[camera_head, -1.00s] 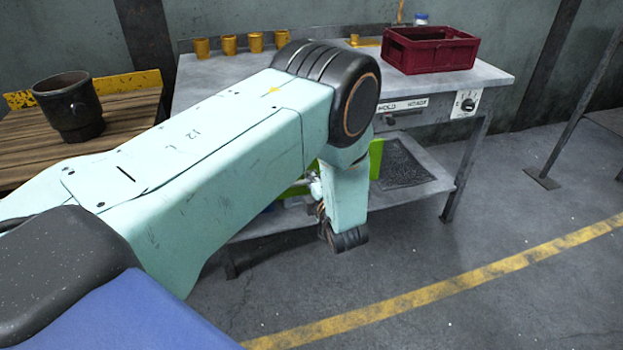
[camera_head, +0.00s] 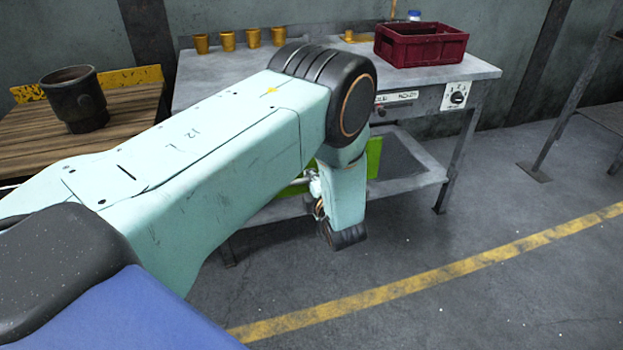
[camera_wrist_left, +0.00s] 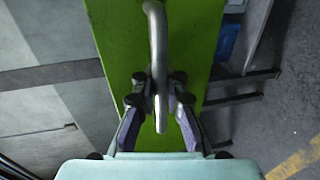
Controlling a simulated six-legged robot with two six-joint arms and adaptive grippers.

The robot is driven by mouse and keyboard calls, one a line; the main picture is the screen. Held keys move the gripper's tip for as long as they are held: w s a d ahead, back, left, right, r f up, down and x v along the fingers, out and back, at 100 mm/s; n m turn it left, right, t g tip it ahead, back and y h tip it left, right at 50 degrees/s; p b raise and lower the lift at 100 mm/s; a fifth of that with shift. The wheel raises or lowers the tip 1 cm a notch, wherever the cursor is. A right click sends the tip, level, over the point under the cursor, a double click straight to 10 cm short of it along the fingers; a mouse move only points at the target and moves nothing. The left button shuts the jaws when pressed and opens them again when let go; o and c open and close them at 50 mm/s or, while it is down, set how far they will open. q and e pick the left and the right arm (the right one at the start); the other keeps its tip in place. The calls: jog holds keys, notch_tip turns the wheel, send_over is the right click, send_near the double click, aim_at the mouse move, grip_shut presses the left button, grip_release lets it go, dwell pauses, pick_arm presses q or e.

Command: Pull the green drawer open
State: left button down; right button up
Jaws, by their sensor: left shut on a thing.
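The green drawer front (camera_wrist_left: 115,35) fills the middle of the left wrist view. Its grey curved bar handle (camera_wrist_left: 158,45) runs down the middle, between my fingers. In the head view, a strip of the green drawer (camera_head: 374,158) shows under the workbench, mostly behind my left arm. My left gripper (camera_wrist_left: 160,90) is shut on the handle, one finger on each side. In the head view my forearm hides most of this gripper. How far the drawer stands out cannot be told. My right gripper is not in view.
A grey workbench (camera_head: 440,73) carries a red crate (camera_head: 420,45) and several yellow cups. A dark mug (camera_head: 73,100) stands on a wooden table at the left. A bench leg (camera_head: 463,150) stands right of the drawer. Floor in front, with a yellow line (camera_head: 420,287), is clear.

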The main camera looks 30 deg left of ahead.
pick_arm(q)
jog(key=shift+w+r, duration=0.15)
jog(key=shift+r, duration=0.05)
jog(key=c, duration=1.4)
grip_release()
jog(key=shift+f, duration=0.1)
jog(key=shift+a, duration=0.1)
jog(key=shift+v, duration=3.8)
jog(key=shift+f, duration=0.1)
